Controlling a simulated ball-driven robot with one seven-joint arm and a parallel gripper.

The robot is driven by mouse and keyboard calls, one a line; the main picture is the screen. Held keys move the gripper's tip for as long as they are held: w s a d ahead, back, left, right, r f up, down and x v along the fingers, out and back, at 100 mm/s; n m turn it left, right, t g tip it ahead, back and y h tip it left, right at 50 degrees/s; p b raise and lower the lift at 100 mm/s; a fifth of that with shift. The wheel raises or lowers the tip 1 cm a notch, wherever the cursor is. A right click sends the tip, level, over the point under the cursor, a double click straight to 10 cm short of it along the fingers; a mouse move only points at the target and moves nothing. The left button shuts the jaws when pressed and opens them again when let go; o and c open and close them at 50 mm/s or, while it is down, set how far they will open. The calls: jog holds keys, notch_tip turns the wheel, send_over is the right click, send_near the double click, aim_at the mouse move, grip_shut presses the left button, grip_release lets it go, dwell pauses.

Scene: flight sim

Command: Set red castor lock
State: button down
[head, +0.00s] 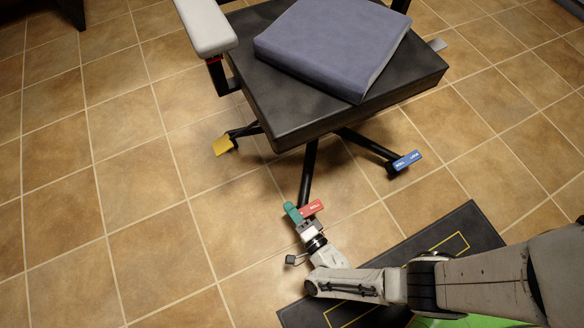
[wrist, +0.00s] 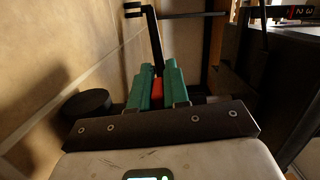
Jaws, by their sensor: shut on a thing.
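The red castor lock (head: 312,208) is a small red tab with white lettering at the end of the chair leg nearest my arm. My gripper (head: 293,212) has teal fingers and is at this tab, low near the floor. In the wrist view my gripper (wrist: 157,88) is shut on the red castor lock (wrist: 157,90), which shows as a narrow red strip between the two teal fingers. The fingers hide most of the tab and the castor under it.
The chair's black seat (head: 290,118) overhangs the legs and carries a blue-grey cushion (head: 335,45). Other legs end in a yellow tab (head: 222,145) and a blue tab (head: 406,161). A black mat (head: 470,225) lies at lower right. Tiled floor is clear at left.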

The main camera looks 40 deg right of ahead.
jog(key=shift+f+n, duration=0.3)
jog(key=shift+n, duration=0.5)
jog(key=shift+s, duration=0.1)
jog(key=c, duration=1.2)
grip_release()
jog(key=shift+r+m, duration=0.15)
jog(key=shift+m, duration=0.25)
